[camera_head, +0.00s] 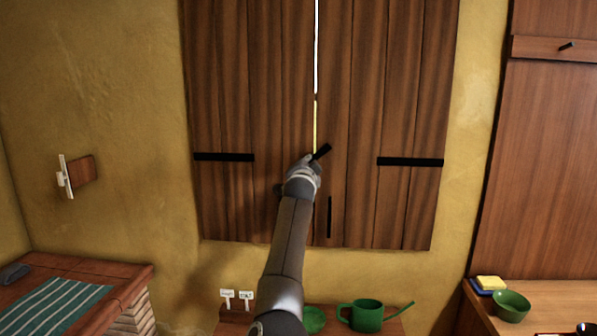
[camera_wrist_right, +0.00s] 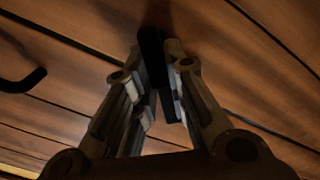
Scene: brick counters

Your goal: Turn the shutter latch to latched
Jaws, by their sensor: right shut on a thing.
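Two brown wooden shutters, the left one (camera_head: 235,90) and the right one (camera_head: 400,90), hang side by side on the yellow wall. A thin bright gap shows between them at the top. The black shutter latch (camera_head: 321,152) lies over the line where they meet, tilted up to the right. My right gripper (camera_head: 308,160) is at the latch and hides its lower left part. In the right wrist view, the gripper's fingers (camera_wrist_right: 160,85) are shut on the black latch bar (camera_wrist_right: 152,48). My left gripper is not in view.
A black vertical handle (camera_head: 329,217) is on the right shutter below the latch. Below the window stand a green watering can (camera_head: 367,316) and small white labels (camera_head: 246,295). A green bowl (camera_head: 511,305) and a yellow sponge (camera_head: 491,283) are on the right counter.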

